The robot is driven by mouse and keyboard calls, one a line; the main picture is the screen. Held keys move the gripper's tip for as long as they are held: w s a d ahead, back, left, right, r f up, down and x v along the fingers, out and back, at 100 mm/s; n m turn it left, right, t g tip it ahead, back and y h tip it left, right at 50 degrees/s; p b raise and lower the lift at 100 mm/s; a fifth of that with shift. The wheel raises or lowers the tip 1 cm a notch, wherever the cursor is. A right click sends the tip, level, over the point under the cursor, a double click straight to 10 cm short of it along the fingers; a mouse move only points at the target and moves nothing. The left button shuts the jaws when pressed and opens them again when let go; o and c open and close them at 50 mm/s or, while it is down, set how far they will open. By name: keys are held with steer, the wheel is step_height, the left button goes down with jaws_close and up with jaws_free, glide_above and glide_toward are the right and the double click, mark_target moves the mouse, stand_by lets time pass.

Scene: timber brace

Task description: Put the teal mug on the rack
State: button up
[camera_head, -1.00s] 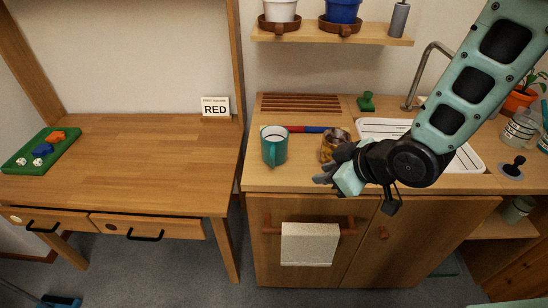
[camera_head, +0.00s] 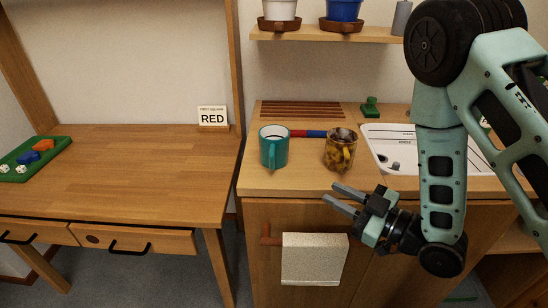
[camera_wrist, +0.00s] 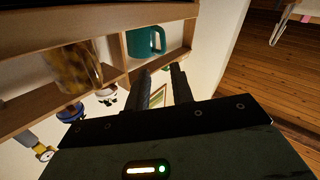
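The teal mug (camera_head: 274,150) stands upright on the left part of the wooden counter, empty-looking, with its handle toward the front. It also shows in the wrist view (camera_wrist: 145,42), tipped by the camera's angle. A slatted brown wooden panel (camera_head: 300,108) lies at the counter's back edge behind the mug; I cannot tell whether it is the rack. My gripper (camera_head: 331,192) is open and empty at the counter's front edge, to the right of and nearer than the teal mug, fingers pointing left. Its two separate fingers show in the wrist view (camera_wrist: 160,82).
A brown-yellow mottled mug (camera_head: 340,150) stands right of the teal mug, close behind my gripper. A red and blue bar (camera_head: 308,133) lies behind them. A white sink tray (camera_head: 385,148) is to the right. A shelf with pots (camera_head: 335,34) hangs above. A towel (camera_head: 313,258) hangs below.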

mark_target(274, 163)
steer(key=b+x, duration=0.2)
steer(key=b, duration=0.1)
steer(key=b+x, duration=0.2)
steer(key=b, duration=0.2)
steer(key=b+x, duration=0.1)
steer(key=b, duration=0.3)
steer(key=shift+w+a+f, duration=0.25)
steer(key=shift+a, duration=0.1)
steer(key=x, duration=0.3)
steer(key=shift+w+a+r, duration=0.25)
steer(key=shift+a+r, duration=0.05)
steer(key=shift+a, duration=0.05)
steer(key=shift+x, duration=3.15)
steer(key=shift+s+a+r, duration=0.1)
steer(key=shift+r, duration=0.15)
jaws_close()
